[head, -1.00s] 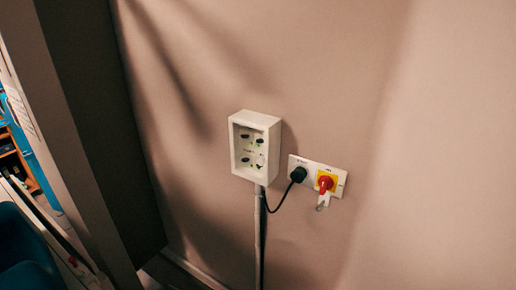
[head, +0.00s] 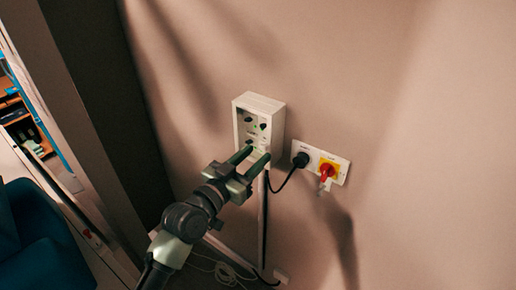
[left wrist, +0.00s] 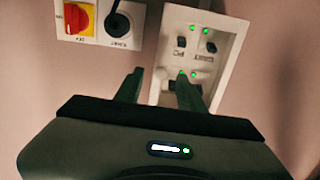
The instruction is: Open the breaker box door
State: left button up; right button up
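The white breaker box (head: 278,114) is mounted on the wall, with dark switches and small green lights on its front. It also shows in the left wrist view (left wrist: 222,68), upside down, with several lit green lights. I cannot tell a separate door or handle on it. My left gripper (head: 254,156) is at the lower front of the box, its fingers apart with nothing seen between them. In the left wrist view the gripper (left wrist: 159,78) points at the box, one finger overlapping the panel and the other beside its edge. Contact is unclear. My right gripper is out of view.
A white socket plate (head: 342,166) with a black plug (head: 301,160) and a red rotary switch (head: 327,171) on yellow is right of the box. A conduit runs down below the box, and loose cable (head: 228,272) lies on the floor. A blue seat (head: 45,240) is at lower left.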

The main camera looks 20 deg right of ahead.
pick_arm(q)
jog(key=shift+x, duration=1.05)
jog(key=shift+a, duration=0.1)
jog(key=shift+c, duration=0.3)
grip_shut()
dwell(0.3)
